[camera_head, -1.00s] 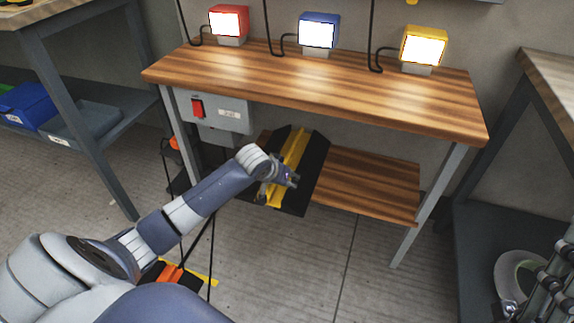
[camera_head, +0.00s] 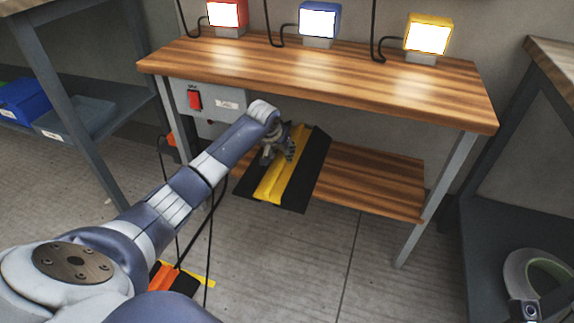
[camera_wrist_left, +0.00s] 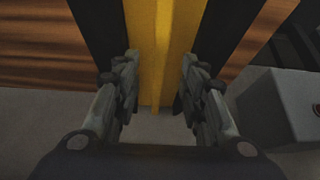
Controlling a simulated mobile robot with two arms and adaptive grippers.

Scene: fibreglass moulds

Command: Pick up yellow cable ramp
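The yellow cable ramp (camera_head: 286,178) has a yellow middle strip and black sides. In the head view it lies on the lower wooden shelf of the workbench, sticking out past the shelf's front edge. My left gripper (camera_head: 276,153) is over the ramp, partly hidden by its own arm. In the left wrist view the gripper (camera_wrist_left: 158,90) is open, its fingers on either side of the ramp's yellow strip (camera_wrist_left: 157,45). I cannot tell whether the fingers touch the ramp. My right gripper (camera_head: 525,312) shows only in part at the bottom right edge.
The workbench top (camera_head: 320,80) is above the ramp, with red, blue and yellow lamps along its back. A grey box with a red switch (camera_head: 194,99) hangs under the top at left. Cables and an orange-black piece (camera_head: 170,280) are on the floor.

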